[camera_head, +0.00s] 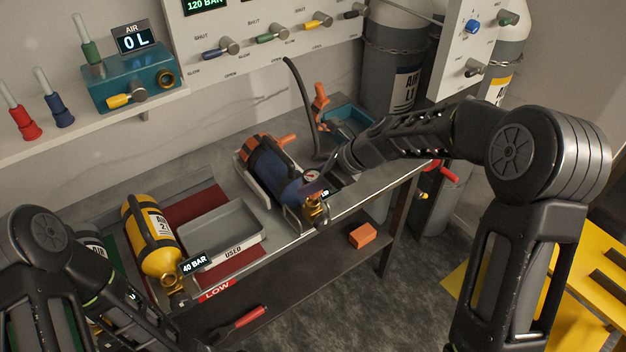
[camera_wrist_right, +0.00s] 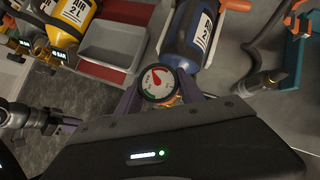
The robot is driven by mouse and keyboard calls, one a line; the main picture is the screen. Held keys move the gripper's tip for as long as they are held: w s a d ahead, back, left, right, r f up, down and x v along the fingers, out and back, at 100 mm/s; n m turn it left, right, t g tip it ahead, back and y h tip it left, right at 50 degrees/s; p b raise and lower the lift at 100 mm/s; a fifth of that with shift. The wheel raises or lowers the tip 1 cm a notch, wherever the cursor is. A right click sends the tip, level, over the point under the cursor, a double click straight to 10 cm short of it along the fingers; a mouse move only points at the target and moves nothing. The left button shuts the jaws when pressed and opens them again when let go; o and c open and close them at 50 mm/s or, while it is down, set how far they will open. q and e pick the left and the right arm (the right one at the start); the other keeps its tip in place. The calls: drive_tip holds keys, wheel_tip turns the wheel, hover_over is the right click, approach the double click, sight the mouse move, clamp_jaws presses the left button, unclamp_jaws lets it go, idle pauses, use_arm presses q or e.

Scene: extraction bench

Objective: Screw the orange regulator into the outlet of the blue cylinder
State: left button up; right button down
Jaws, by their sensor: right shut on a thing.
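The blue cylinder (camera_head: 284,176) lies in a cradle on the bench, its valve end toward the front right; it also shows in the right wrist view (camera_wrist_right: 183,45). A round gauge (camera_wrist_right: 157,82) with an orange-brass body, seemingly the regulator, sits between the fingers of my right gripper (camera_wrist_right: 160,98), close to that valve end. My right gripper is shut on it. Whether its thread sits in the outlet is hidden by the gauge and gripper. In the head view the gauge (camera_head: 311,176) is small beside brass fittings (camera_head: 317,212). My left arm is at lower left; its jaw state is unclear.
A yellow cylinder (camera_head: 152,238) and a grey tray marked USED (camera_head: 262,237) lie left of the blue cylinder. A black hose (camera_head: 301,95) and a teal bin (camera_head: 352,112) with an orange-handled item (camera_head: 320,98) stand behind. An orange block (camera_head: 362,236) lies on the lower shelf.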

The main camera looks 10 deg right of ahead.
drive_tip(key=shift+r+p, duration=0.1)
drive_tip(key=shift+p, duration=0.3)
idle(0.7)
drive_tip(key=shift+f+b, duration=0.9)
drive_tip(key=shift+f, duration=0.35)
drive_tip(key=shift+a+r+m+t+h+p, duration=0.1)
drive_tip(key=shift+r+m+t+h+p, duration=0.1)
drive_tip(key=shift+m+t+h+p, duration=0.6)
drive_tip(key=m+h, duration=0.1)
drive_tip(key=m, duration=0.2)
drive_tip(key=m+t+h+p, duration=0.1)
drive_tip(key=m, duration=0.2)
drive_tip(key=shift+f+h, duration=0.1)
drive_tip(key=shift+h, duration=0.3)
drive_tip(key=shift+f+m+h, duration=0.1)
drive_tip(key=shift+m+h, duration=0.5)
drive_tip(key=shift+m, duration=0.2)
drive_tip(key=c, duration=0.7)
unclamp_jaws()
drive_tip(key=shift+o, duration=0.2)
